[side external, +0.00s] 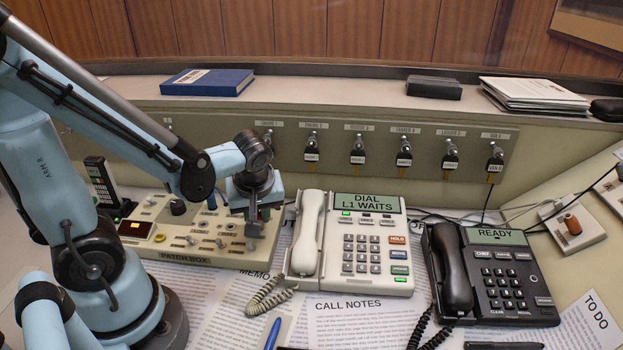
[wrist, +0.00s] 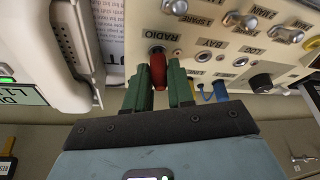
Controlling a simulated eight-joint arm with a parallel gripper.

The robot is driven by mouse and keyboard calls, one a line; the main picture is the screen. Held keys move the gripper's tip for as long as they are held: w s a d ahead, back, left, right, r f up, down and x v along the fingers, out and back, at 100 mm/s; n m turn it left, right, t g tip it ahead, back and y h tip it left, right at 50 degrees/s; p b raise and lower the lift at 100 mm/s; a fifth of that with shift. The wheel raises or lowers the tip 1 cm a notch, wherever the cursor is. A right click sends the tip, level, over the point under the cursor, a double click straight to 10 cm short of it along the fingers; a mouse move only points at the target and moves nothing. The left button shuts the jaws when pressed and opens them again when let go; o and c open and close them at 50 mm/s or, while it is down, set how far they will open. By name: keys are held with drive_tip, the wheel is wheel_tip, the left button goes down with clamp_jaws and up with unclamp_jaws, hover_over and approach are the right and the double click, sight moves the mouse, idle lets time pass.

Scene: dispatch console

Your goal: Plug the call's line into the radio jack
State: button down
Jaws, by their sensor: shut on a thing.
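The patch box (side external: 160,247) is a cream panel left of the white phone. My gripper (side external: 254,222) is over its right end, pointing down. In the wrist view the green fingers of my gripper (wrist: 160,88) are shut on a red plug (wrist: 158,70). The plug's end is at the radio jack (wrist: 157,48), beside the RADIO label. I cannot tell whether it is in the hole or just in front of it. The plug is hidden by my gripper in the side view. A blue plug (wrist: 220,90) sits to the right of my fingers.
The white phone (side external: 373,273) stands close to the right of my gripper; its display reads "DIAL L1 WAITS". A dark phone (side external: 510,295) reading "READY" is further right. A key rack (side external: 385,128) runs behind. The box has several switches and a dark knob (wrist: 261,81).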

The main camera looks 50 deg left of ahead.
drive_tip(key=shift+f, duration=0.25)
idle(0.7)
drive_tip(key=shift+c, duration=2.1)
unclamp_jaws()
drive_tip(key=shift+r, duration=3.5)
drive_tip(key=w+d+r+m+t+h, duration=0.1)
drive_tip(key=d+m+t+h, duration=0.3)
drive_tip(key=m, duration=0.9)
drive_tip(key=shift+w+d+r+t, duration=0.35)
drive_tip(key=shift+d+r+t, duration=0.45)
drive_tip(key=shift+d, duration=0.8)
